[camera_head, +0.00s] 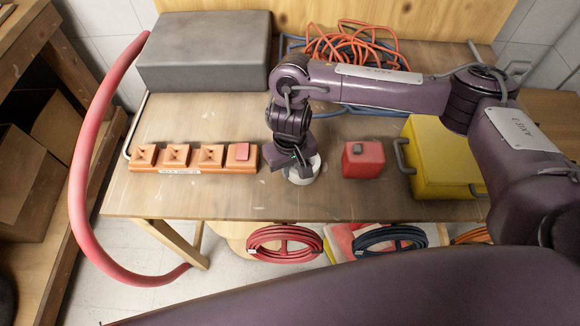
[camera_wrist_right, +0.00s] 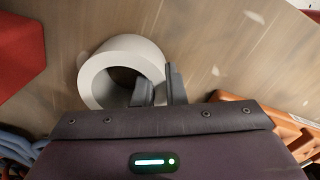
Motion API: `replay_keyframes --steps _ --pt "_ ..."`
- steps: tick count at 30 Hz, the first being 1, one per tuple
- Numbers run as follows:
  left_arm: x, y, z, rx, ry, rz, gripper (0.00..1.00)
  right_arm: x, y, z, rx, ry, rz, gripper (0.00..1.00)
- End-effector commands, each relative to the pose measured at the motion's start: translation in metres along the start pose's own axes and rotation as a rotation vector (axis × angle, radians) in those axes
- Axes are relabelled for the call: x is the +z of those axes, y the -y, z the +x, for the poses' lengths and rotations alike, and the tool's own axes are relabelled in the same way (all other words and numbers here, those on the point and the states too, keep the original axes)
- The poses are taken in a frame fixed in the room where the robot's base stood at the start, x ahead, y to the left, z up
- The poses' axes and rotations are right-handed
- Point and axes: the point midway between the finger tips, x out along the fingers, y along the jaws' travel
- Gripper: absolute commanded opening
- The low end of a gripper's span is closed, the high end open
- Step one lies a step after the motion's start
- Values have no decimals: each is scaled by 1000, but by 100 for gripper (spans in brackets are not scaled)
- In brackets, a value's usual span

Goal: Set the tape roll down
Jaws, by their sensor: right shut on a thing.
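The tape roll (camera_wrist_right: 95,78) is a pale grey-white ring in the right wrist view. It also shows in the head view (camera_head: 303,172), partly hidden by my right gripper. My right gripper (camera_wrist_right: 160,88) is shut on the wall of the roll, with one finger inside the ring and one outside. In the head view my right gripper (camera_head: 296,162) points down over the wooden table (camera_head: 250,203). The roll is at or just above the table top; I cannot tell whether it touches. My left gripper is not in view.
An orange socket strip (camera_head: 195,158) lies left of the roll. A red block (camera_head: 363,159) and a yellow case (camera_head: 440,165) stand to its right. A grey box (camera_head: 205,50) and orange cable (camera_head: 355,45) are behind. Coiled hoses (camera_head: 285,243) hang below the front edge.

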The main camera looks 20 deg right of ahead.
Motion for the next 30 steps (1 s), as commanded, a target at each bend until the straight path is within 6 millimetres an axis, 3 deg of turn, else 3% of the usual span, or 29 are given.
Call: replay_keyframes --steps 4,5,10,20,30 --pt "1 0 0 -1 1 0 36 0 0 2 0 1 0 0" --pt "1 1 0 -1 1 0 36 0 0 3 0 0 0 12" --pt "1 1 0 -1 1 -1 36 0 0 2 0 0 0 32" --pt "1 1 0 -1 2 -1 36 0 0 -2 0 -1 -1 32" --pt "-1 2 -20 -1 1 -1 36 -2 0 -67 2 -7 -4 32"
